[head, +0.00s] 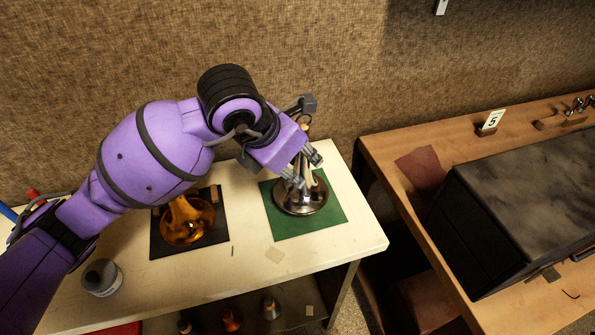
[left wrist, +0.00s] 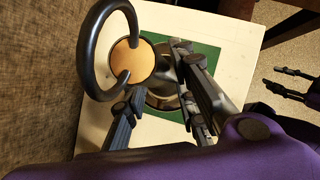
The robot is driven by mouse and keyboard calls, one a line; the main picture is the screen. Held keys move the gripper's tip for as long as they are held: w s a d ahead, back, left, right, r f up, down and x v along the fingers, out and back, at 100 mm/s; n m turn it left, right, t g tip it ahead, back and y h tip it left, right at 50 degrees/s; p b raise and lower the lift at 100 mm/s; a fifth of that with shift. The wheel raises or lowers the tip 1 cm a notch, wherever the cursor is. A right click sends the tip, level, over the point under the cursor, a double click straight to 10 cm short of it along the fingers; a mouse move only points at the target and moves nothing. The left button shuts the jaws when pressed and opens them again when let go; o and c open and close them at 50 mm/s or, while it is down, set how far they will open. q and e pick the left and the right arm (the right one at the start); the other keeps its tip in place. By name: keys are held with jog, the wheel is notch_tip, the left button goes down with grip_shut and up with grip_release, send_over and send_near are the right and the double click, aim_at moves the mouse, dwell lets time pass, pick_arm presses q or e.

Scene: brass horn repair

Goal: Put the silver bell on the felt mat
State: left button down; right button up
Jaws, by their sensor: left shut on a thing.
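The silver bell (head: 302,199) is mouth down over the green felt mat (head: 330,213); I cannot tell whether its rim touches it. My left gripper (head: 305,169) is shut on the bell's narrow upper part, which its fingers partly hide. In the left wrist view the fingers (left wrist: 158,101) reach down to the bell (left wrist: 163,98), with the green mat (left wrist: 207,56) around it. A dark two-fingered gripper, seemingly my right one (left wrist: 293,82), shows at the right edge, its fingers apart and empty.
An amber-coloured bell (head: 186,226) rests on a black mat (head: 177,248) to the left. A small grey tin (head: 101,278) stands near the pale table's (head: 359,241) front left. A wooden bench (head: 388,149) with a large dark box (head: 520,210) stands right, across a gap.

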aim_at(298, 173)
pick_arm(q)
jog(key=shift+f, duration=1.55)
jog(key=shift+f, duration=0.1)
jog(key=c, duration=1.4)
grip_release()
jog(key=v, duration=1.2)
jog(key=shift+p, duration=0.3)
